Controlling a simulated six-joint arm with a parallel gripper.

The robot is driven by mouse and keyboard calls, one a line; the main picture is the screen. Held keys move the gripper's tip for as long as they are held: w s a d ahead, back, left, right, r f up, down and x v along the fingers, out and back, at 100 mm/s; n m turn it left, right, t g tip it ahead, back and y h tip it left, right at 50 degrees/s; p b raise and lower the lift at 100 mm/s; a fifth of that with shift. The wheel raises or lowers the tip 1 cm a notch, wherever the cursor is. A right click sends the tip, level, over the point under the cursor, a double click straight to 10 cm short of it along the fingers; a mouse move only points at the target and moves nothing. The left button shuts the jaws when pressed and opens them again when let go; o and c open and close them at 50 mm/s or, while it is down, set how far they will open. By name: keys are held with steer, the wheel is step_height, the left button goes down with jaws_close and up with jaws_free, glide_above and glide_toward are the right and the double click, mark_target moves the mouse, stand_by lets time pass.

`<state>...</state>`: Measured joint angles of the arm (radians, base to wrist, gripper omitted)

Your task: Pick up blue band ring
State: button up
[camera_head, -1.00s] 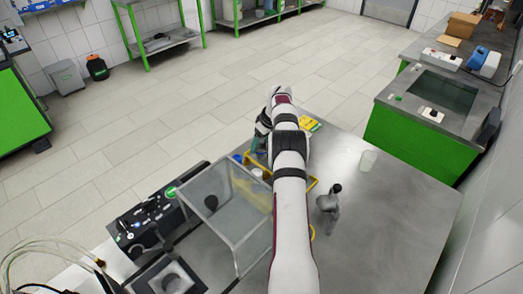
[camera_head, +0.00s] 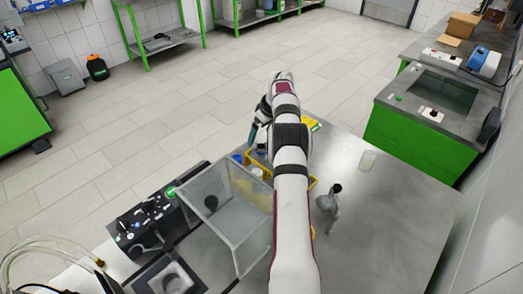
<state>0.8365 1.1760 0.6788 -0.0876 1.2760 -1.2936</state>
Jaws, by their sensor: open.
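A small blue object (camera_head: 238,157), possibly the blue band ring, shows at the left end of the yellow tray (camera_head: 312,184). It is too small to make out its shape. My gripper (camera_head: 251,136) has teal fingertips and hangs just above and to the right of the blue object in the picture, apart from it. It is open and I see nothing held in it. My arm hides much of the tray and the middle of the table.
A clear-walled box (camera_head: 225,215) stands left of my arm, beside a black control panel (camera_head: 150,225). The table's right side is mostly clear.

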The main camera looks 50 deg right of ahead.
steer(key=shift+r, duration=0.9)
